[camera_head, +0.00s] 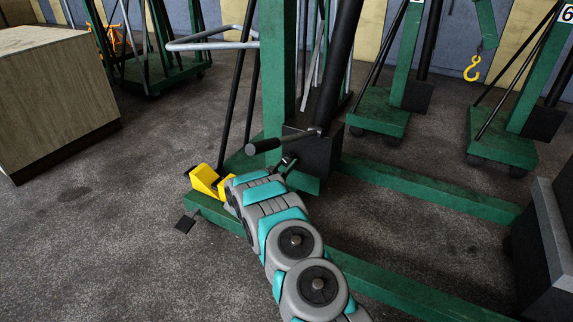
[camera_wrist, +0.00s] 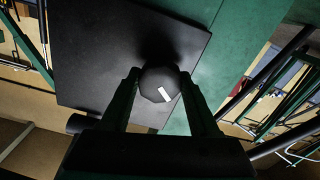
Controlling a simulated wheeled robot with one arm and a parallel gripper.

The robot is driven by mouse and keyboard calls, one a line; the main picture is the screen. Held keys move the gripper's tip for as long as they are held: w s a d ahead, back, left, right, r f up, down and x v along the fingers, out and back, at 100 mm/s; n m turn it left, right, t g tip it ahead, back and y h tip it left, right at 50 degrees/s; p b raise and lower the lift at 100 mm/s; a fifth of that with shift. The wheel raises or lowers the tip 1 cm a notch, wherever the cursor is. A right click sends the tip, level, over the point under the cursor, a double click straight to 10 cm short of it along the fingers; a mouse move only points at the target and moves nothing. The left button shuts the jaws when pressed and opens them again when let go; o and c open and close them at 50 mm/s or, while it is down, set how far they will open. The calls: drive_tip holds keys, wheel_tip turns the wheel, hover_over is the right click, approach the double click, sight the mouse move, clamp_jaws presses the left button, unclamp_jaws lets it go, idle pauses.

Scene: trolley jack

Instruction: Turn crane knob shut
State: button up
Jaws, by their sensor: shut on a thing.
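The crane knob (camera_wrist: 157,86) is a dark, many-sided knob with a white mark on its face. It sits on the black box (camera_wrist: 95,50) of the green crane, in the middle of the wrist view. My gripper (camera_wrist: 161,80) has one finger on each side of the knob and is shut on it. In the head view my gripper (camera_head: 287,165) reaches the lower front of the same black box (camera_head: 318,155), at the foot of the green post (camera_head: 279,60). The knob itself is hard to make out there.
A wooden cabinet (camera_head: 60,95) stands left. Other green cranes stand behind. Floor at lower left is clear.

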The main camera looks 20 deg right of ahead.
drive_tip(key=m+b, duration=0.2)
drive_tip(key=m, duration=0.1)
drive_tip(key=m+b, duration=0.1)
drive_tip(key=m, duration=0.1)
drive_tip(key=shift+f+b, duration=0.25)
drive_tip(key=shift+b, duration=0.05)
drive_tip(key=m+b, duration=0.3)
drive_tip(key=m, duration=0.1)
drive_tip(key=shift+r+m+b, duration=0.15)
drive_tip(key=shift+m+b, duration=0.25)
drive_tip(key=shift+b, duration=0.15)
drive_tip(key=o, duration=1.4)
drive_tip(key=shift+r, duration=0.1)
drive_tip(key=shift+v, duration=3.95)
